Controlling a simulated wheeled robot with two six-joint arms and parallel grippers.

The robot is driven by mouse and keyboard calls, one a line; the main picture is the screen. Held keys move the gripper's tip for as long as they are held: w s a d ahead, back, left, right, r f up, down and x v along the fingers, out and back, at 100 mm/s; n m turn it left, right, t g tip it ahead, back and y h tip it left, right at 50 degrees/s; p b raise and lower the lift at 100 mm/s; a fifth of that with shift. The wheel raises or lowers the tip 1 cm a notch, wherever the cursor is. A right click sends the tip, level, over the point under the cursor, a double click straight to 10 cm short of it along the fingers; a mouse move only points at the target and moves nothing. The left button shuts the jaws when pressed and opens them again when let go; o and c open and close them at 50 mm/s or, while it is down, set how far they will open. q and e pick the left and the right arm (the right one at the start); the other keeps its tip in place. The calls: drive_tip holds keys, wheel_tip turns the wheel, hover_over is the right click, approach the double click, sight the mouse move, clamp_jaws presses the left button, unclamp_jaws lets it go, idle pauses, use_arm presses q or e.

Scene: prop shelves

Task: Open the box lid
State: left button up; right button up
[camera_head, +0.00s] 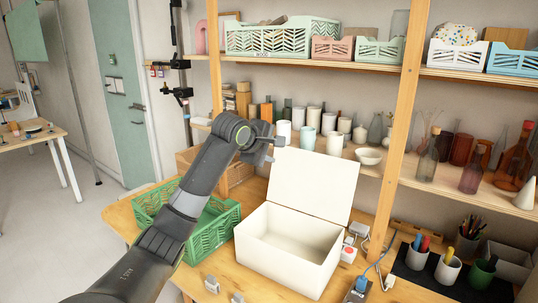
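A white box (275,262) stands on the wooden table, and its inside looks empty. Its lid (315,183) is raised, standing up at the back of the box and leaning slightly backward. My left gripper (273,149) is at the upper left corner of the lid, at about the height of its top edge. I cannot tell whether it touches the lid, and its finger gap is too small to make out. My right gripper is not in view.
A green crate (222,222) stands left of the box, under my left arm. Small devices (348,252) and cups with pens (447,268) are at the right. Shelves with glassware (472,178) and baskets (283,38) rise behind, with a wooden post (398,130).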

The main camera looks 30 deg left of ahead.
use_arm(q)
drive_tip(key=shift+s+r, duration=0.3)
drive_tip(key=shift+s, duration=0.15)
